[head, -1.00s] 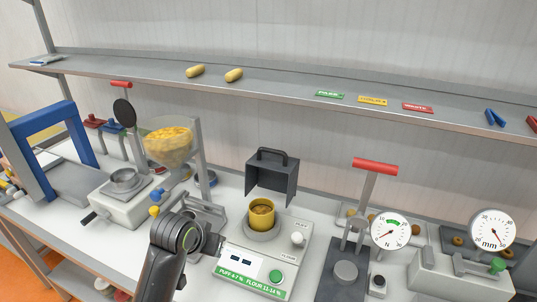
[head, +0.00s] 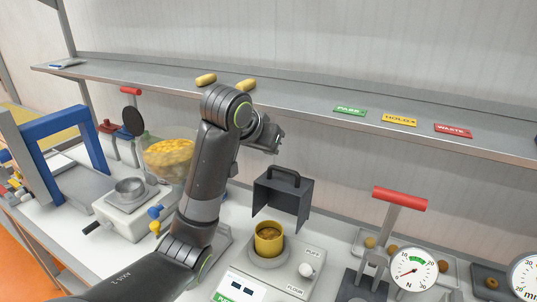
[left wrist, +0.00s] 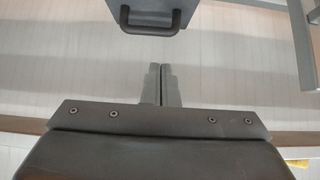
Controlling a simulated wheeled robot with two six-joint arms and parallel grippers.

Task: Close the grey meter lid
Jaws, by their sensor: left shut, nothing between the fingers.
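The grey meter lid (head: 281,197) stands raised at the back of the white meter (head: 290,272), with its hollow side facing the front and a dark handle on top. A yellow cup (head: 269,239) of brown pieces sits in the meter's round seat in front of the lid. My left gripper (head: 273,147) is shut and empty, above and slightly left of the lid, apart from it. The left wrist view shows the closed fingers (left wrist: 162,72) pointing toward the lid's handle (left wrist: 151,29), with a gap between. My right gripper is not in view.
A shelf (head: 300,112) runs behind, close to my left gripper, with yellow rolls (head: 206,79) and labels on it. A hopper of yellow pieces (head: 168,157) stands left, partly behind my arm. A red-handled press (head: 400,197) stands right of the meter.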

